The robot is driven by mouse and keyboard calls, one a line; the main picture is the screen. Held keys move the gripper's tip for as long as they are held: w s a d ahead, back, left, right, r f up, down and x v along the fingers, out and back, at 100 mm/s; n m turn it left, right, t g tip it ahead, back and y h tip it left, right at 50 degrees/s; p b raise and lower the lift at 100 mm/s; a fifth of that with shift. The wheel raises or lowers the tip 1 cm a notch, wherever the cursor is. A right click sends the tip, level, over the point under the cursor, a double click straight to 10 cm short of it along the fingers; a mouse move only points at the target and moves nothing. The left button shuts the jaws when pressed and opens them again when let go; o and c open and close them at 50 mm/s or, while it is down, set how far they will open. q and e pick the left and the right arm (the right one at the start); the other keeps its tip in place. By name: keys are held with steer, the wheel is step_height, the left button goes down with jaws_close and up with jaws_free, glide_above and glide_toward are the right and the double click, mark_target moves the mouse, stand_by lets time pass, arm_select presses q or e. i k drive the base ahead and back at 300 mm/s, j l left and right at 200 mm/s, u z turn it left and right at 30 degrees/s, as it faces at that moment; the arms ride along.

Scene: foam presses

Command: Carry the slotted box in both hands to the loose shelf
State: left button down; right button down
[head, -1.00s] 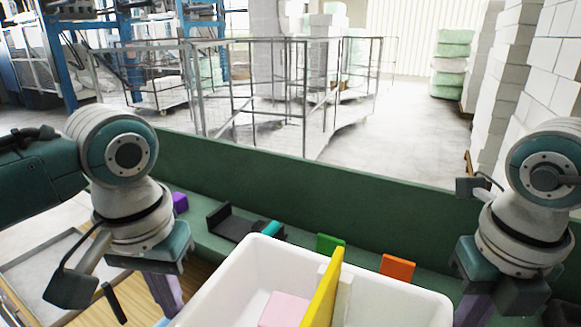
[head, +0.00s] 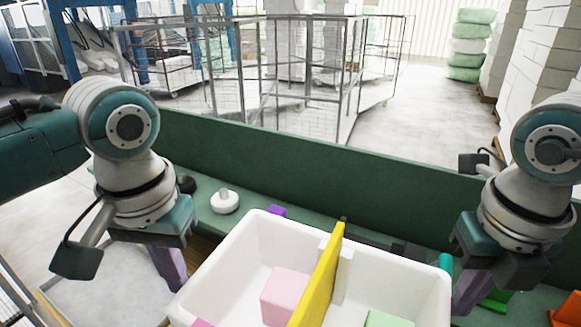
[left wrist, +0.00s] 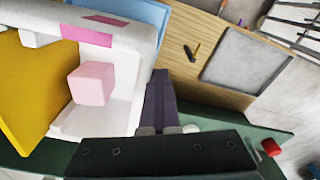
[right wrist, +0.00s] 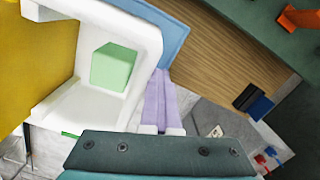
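The slotted box (head: 215,273) is a white open box with a yellow divider (head: 322,270) standing across it. A pink cube (head: 287,292) lies left of the divider and a green block (head: 388,319) right of it. My left gripper (head: 172,278) has its purple fingers together against the box's left outer side; they also show in the left wrist view (left wrist: 160,100). My right gripper (head: 468,295) has its fingers together at the right side, side by side in the right wrist view (right wrist: 160,98). The box sits between both hands. I cannot identify the loose shelf.
A green bench with a raised back panel (head: 330,175) runs behind the box. A white knob-shaped part (head: 225,201), a purple block (head: 277,211) and an orange part (head: 567,309) are on it. A grey panel (left wrist: 245,58) lies left by a wooden surface. Wire cages (head: 250,70) stand beyond.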

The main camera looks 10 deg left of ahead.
mark_target(119, 292)
steer(key=i+j, duration=0.15)
steer(key=j, duration=0.3)
steer(key=i+j, duration=0.15)
steer(key=j, duration=0.3)
steer(key=i+j, duration=0.1)
steer(key=j, duration=0.35)
steer(key=i+j, duration=0.15)
steer(key=j, duration=0.3)
steer(key=i+j, duration=0.15)
steer(key=j, duration=0.3)
steer(key=i+j, duration=0.15)
steer(key=j, duration=0.3)
steer(key=i+j, duration=0.1)
steer(key=j, duration=0.35)
steer(key=i+j, duration=0.15)
steer(key=j, duration=0.3)
